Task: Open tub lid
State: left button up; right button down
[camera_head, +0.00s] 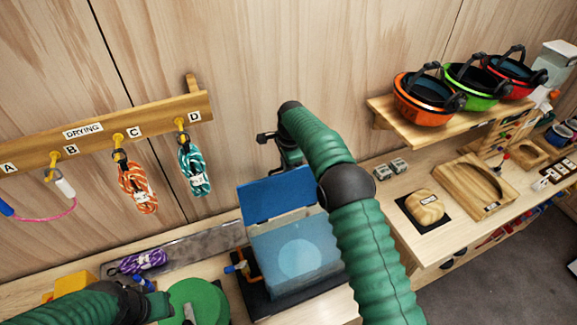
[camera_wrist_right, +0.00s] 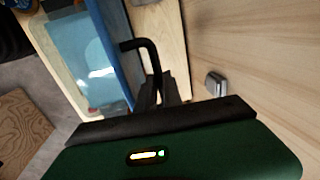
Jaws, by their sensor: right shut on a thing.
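The tub (camera_head: 298,255) is a translucent blue box on a dark base, in the lower middle of the head view. Its blue lid (camera_head: 278,194) stands raised at the back side of the tub, and the opening shows. In the right wrist view the lid (camera_wrist_right: 116,50) is a blue panel seen nearly edge-on, with a bent black handle (camera_wrist_right: 150,50) beside it. My right gripper (camera_wrist_right: 168,92) is shut on the handle. In the head view its arm reaches over the tub's right side, and its fingertips are mostly hidden. My left gripper is at the lower left; its jaws are unclear.
A green disc (camera_head: 198,302) and a purple rope bundle (camera_head: 143,261) lie left of the tub. Orange (camera_head: 138,190) and teal (camera_head: 194,171) ropes hang on the drying rack (camera_head: 95,132). Helmets (camera_head: 425,98) sit on a shelf at right. Wooden items occupy the right bench.

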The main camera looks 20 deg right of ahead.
jog(key=shift+a+f, duration=0.1)
jog(key=shift+a, duration=0.15)
jog(key=c, duration=1.5)
grip_release()
pick_arm(q)
jog(key=shift+w+a, duration=0.1)
jog(key=shift+a, duration=0.2)
pick_arm(e)
jog(key=shift+a, duration=0.1)
pick_arm(q)
jog(key=shift+f, duration=0.1)
